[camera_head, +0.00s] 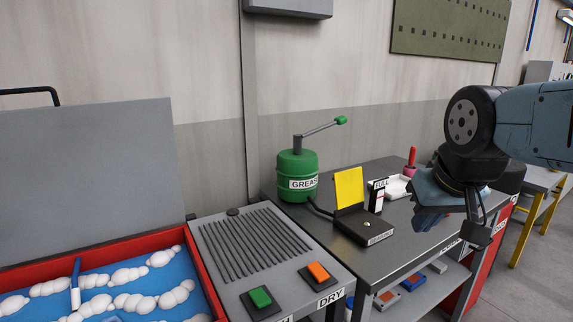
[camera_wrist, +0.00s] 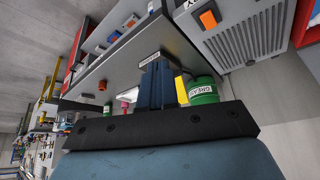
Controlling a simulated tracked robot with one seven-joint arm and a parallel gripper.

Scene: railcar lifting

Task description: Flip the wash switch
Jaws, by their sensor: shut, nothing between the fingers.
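The wash switch is the green rocker (camera_head: 260,297) on a dark base at the front of the grey washer panel in the head view; its label is mostly cut off at the bottom edge, with only an H showing. The orange switch (camera_head: 318,272) labelled DRY sits to its right, and it also shows at the top of the wrist view (camera_wrist: 208,18). My gripper (camera_head: 430,218) hangs over the right part of the bench, well right of both switches and apart from them. In the wrist view its fingers (camera_wrist: 155,72) are together and empty.
A red-rimmed basin (camera_head: 207,280) with blue water and foam lies left of the panel. On the grey bench (camera_head: 415,248) stand a green grease pot (camera_head: 297,176) with a lever, a black box with a yellow flap (camera_head: 349,188) and a white tray (camera_head: 397,187).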

